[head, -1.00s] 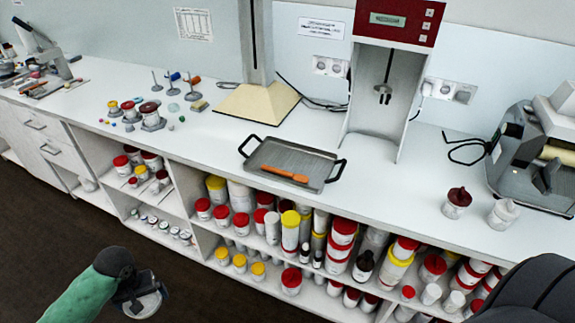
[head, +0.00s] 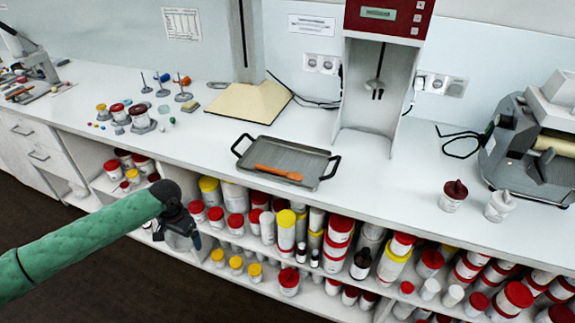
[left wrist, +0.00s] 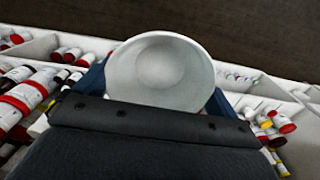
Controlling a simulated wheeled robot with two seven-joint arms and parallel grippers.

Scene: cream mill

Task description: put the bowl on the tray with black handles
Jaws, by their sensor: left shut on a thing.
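A grey tray (head: 300,150) with black handles lies on the white counter, with an orange spatula (head: 278,172) on it. My left gripper (head: 184,240) is in front of the shelves, below the counter top and to the left of the tray. In the left wrist view a white bowl (left wrist: 160,72) sits between the dark fingers of my left gripper, which is shut on it. In the head view the bowl is mostly hidden by the gripper. My right gripper is not seen.
Open shelves under the counter hold several jars with red and yellow lids (head: 286,230). Two small jars (head: 453,195) stand to the right. The counter just around the tray is clear.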

